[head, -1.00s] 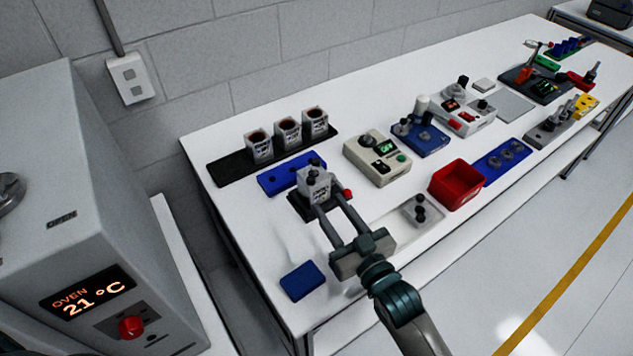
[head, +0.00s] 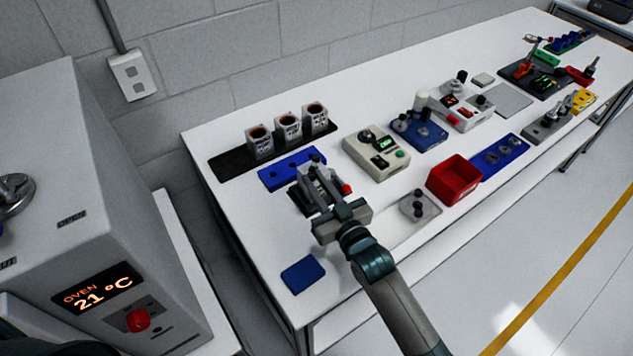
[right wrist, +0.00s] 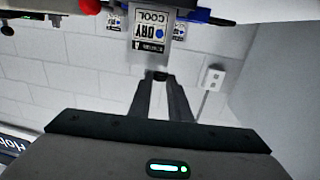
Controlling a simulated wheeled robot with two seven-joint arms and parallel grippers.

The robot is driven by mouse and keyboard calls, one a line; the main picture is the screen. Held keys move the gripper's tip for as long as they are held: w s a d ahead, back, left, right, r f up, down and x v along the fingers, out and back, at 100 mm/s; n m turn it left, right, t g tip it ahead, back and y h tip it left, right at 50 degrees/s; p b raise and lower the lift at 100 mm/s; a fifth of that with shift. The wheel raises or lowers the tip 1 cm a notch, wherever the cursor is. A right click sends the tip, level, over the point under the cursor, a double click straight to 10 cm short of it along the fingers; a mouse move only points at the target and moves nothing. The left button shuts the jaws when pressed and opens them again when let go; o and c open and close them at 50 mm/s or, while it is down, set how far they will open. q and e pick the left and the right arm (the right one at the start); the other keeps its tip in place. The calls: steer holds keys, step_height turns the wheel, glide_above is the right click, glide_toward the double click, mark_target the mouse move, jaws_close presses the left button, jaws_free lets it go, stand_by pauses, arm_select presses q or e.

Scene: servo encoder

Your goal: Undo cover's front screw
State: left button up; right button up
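The grey servo unit (head: 317,174) with dark knobs on top stands in a black fixture (head: 297,203) near the left end of the bench. Its labelled front face (right wrist: 152,30) shows in the right wrist view. My right gripper (head: 318,178) is at the unit's front side, its two fingers apart. In the right wrist view the fingertips (right wrist: 158,76) lie just below the label, with a small dark spot between them; I cannot tell whether it is the front screw or whether they touch it. The cover's front screw is not clearly visible. My left gripper is out of view.
A blue two-hole holder (head: 291,169) and a black tray (head: 233,163) with three similar units lie behind. A red bin (head: 455,180), a grey tray (head: 416,210) and a beige device (head: 376,154) are to the right. A blue pad (head: 302,274) lies in front. The oven (head: 110,250) stands left.

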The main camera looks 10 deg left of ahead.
jaws_close()
steer(key=shift+n+g+y, duration=0.3)
steer(key=shift+w+d+n+g+y+b, duration=0.2)
steer(key=shift+n+g+y+b, duration=0.15)
steer(key=shift+n+g+y, duration=0.2)
steer(key=shift+s, duration=0.1)
steer(key=o, duration=0.6)
jaws_free()
